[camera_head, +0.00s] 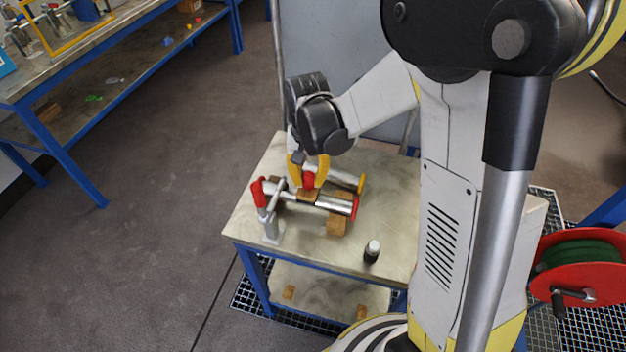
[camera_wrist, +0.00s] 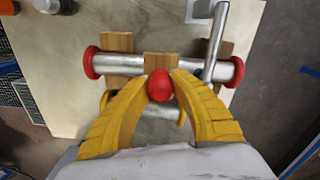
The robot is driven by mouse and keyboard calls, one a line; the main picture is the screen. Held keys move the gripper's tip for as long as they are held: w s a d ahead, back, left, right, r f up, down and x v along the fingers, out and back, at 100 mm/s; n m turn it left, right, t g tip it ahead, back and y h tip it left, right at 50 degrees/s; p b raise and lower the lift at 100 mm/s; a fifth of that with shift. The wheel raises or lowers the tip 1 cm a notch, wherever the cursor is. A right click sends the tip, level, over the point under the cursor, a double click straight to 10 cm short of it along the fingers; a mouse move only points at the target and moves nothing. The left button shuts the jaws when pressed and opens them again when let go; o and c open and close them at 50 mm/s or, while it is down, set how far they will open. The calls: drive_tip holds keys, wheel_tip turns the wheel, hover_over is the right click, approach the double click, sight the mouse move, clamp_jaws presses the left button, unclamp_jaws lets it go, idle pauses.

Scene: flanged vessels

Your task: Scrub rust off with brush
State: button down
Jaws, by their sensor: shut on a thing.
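A metal pipe (camera_head: 336,203) with red end rings lies across wooden blocks on a small table (camera_head: 385,205). In the wrist view the pipe (camera_wrist: 121,64) runs left to right. My gripper (camera_head: 308,177) has yellow fingers shut on the red knob of a brush. The brush's wooden block (camera_head: 308,194) is on top of the pipe, near its middle, and appears to touch it. In the wrist view the red knob (camera_wrist: 159,85) sits between my fingertips (camera_wrist: 159,82). The bristles are hidden, and I cannot make out rust on the visible metal.
A second tube with a yellow end (camera_head: 361,183) lies behind. A small black-and-white bottle (camera_head: 372,251) stands at the front. A red hose reel (camera_head: 580,268) is at right.

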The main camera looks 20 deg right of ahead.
drive_tip(key=shift+w+a+r, duration=0.1)
drive_tip(key=shift+w+a, duration=0.55)
drive_tip(key=shift+a, duration=0.35)
drive_tip(key=shift+s+d, duration=1.05)
drive_tip(key=shift+d, duration=0.3)
drive_tip(key=shift+s+d, duration=0.4)
drive_tip(key=shift+d, duration=0.2)
drive_tip(key=shift+s+d, duration=0.35)
drive_tip(key=shift+d, duration=0.2)
drive_tip(key=shift+w+a+b, duration=0.3)
drive_tip(key=shift+w+a, duration=0.65)
drive_tip(key=shift+a, duration=0.3)
drive_tip(key=shift+w+a+b, duration=0.25)
drive_tip(key=shift+w+a, duration=0.65)
drive_tip(key=shift+a, duration=0.35)
drive_tip(key=shift+s+d+f, duration=0.2)
drive_tip(key=shift+s+d, duration=0.5)
drive_tip(key=shift+d, duration=0.05)
drive_tip(key=shift+s+d+r, duration=0.1)
drive_tip(key=shift+s+d, duration=0.55)
drive_tip(key=shift+d, duration=0.35)
drive_tip(key=shift+r, duration=0.1)
